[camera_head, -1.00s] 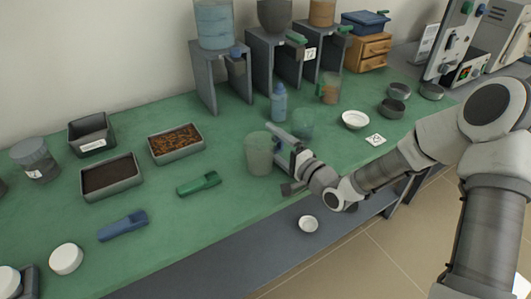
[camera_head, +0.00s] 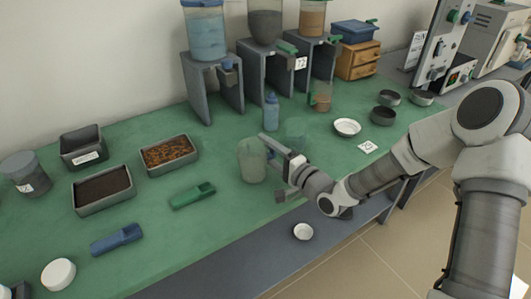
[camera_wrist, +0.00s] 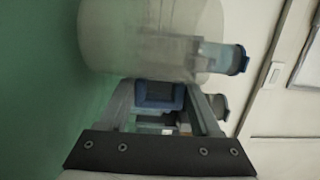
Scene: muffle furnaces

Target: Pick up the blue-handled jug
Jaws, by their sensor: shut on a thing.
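The blue-handled jug is a cloudy, see-through vessel (camera_head: 252,161) on the green bench, left of my gripper (camera_head: 279,150). In the wrist view the jug's clear wall (camera_wrist: 115,35) fills the top. Its blue handle (camera_wrist: 160,94) lies between the two fingers of my gripper (camera_wrist: 162,104), which are shut on it. The jug looks upright. I cannot tell whether its base touches the bench. My fingers are partly blurred and overlap the handle in the head view.
A white bowl (camera_head: 347,128) is to the right.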

